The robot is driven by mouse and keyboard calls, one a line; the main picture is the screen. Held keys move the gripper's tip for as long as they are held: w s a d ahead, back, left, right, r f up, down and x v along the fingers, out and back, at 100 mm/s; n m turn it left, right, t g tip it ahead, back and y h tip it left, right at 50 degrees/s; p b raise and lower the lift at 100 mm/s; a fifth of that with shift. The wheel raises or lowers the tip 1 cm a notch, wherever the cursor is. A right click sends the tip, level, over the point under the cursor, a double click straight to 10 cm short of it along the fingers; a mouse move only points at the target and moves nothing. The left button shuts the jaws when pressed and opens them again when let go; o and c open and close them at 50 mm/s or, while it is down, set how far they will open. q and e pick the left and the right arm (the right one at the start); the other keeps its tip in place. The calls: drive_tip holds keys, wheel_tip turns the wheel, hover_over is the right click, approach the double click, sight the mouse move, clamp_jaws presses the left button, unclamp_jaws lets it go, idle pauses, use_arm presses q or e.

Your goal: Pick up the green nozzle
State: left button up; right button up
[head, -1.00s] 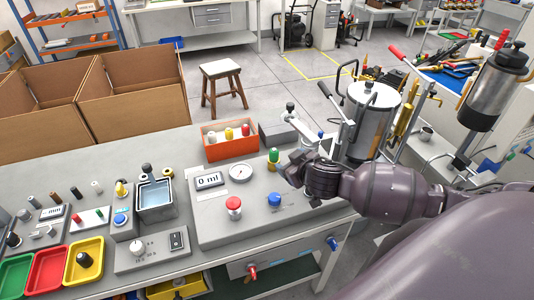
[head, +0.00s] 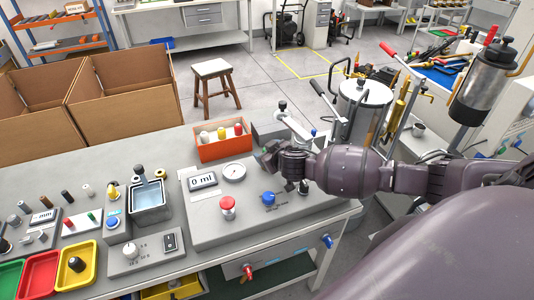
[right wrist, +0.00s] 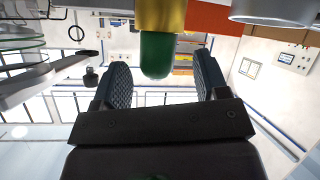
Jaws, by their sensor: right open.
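The green nozzle (right wrist: 157,55) shows in the right wrist view with a brass-coloured collar (right wrist: 160,15) at its base. Its rounded end is between the two fingers of my right gripper (right wrist: 162,76), with a gap visible on each side. My right gripper is open and holds nothing. In the head view my right gripper (head: 270,158) is over the back right of the grey test panel (head: 205,232), and it hides the green nozzle there. My left gripper is not in view.
An orange bin (head: 222,152) with white, yellow and red nozzles stands just behind the panel. A red knob (head: 227,204) and a blue knob (head: 268,197) are on the panel. A metal canister (head: 362,112) stands behind my right arm.

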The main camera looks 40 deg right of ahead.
drive_tip(key=shift+w+f, duration=0.2)
drive_tip(key=shift+w, duration=0.15)
drive_tip(key=c, duration=1.1)
drive_tip(key=shift+d, duration=0.1)
drive_tip(key=shift+r, duration=0.1)
